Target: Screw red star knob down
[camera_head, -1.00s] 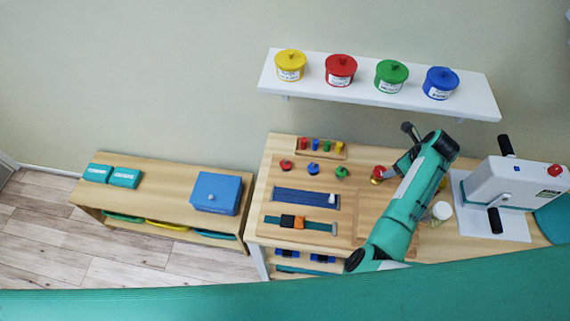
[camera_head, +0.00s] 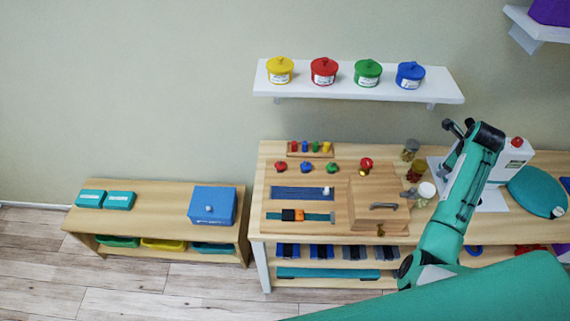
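A small red knob (camera_head: 280,166) stands at the left end of a row with a blue knob (camera_head: 307,167) and a green knob (camera_head: 333,167) on the wooden bench. Another red knob (camera_head: 366,163) with a brass-coloured part beneath it is at the back of a wooden box. The views are too small to tell star shapes or how far any knob is screwed down. My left gripper is out of view.
The wooden box (camera_head: 378,216) has a grey handle. Jars (camera_head: 410,149) and a white-lidded jar (camera_head: 426,190) stand close to my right arm. A white machine (camera_head: 515,160) is behind the arm. A wall shelf (camera_head: 440,92) holds coloured pots. A low bench (camera_head: 160,197) is left.

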